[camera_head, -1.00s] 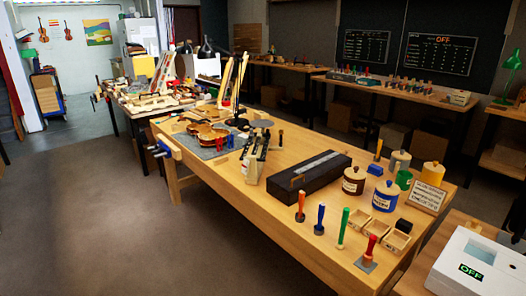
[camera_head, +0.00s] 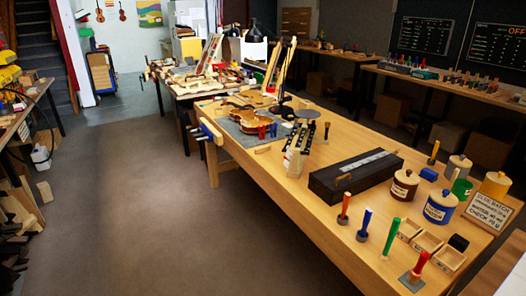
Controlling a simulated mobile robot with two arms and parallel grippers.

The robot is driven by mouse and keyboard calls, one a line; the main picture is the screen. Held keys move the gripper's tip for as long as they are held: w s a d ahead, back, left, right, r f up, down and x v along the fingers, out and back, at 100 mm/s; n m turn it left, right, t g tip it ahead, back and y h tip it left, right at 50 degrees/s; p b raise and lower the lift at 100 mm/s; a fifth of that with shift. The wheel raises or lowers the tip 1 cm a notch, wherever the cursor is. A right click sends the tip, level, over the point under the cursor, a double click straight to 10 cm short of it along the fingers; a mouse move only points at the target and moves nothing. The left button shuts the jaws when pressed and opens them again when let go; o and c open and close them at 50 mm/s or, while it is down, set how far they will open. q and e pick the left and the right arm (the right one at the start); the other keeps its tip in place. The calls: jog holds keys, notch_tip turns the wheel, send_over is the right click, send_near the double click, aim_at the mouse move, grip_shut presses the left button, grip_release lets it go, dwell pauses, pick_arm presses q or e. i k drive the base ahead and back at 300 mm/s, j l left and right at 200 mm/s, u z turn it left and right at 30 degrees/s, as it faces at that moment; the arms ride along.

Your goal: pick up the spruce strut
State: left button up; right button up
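I cannot pick out the spruce strut for certain. A small pale wooden piece (camera_head: 262,150) lies near the front edge of the workbench (camera_head: 275,172), left of a rack (camera_head: 297,148) with a pale wooden front. It is too small to tell whether this is the strut. Other pale wood pieces lie on the cluttered far bench (camera_head: 185,88). Neither of my grippers is in view.
A violin body (camera_head: 250,104) lies on a grey mat. A long black box (camera_head: 353,174), lidded jars (camera_head: 441,204), upright colored-handled tools (camera_head: 364,224) and small wooden trays (camera_head: 427,242) fill the bench's right part. Open floor (camera_head: 180,210) lies in front.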

aim_at(265, 148)
jog(key=i+j, duration=0.15)
jog(key=i, duration=0.4)
jog(key=i+j, duration=0.2)
jog(key=i, duration=0.35)
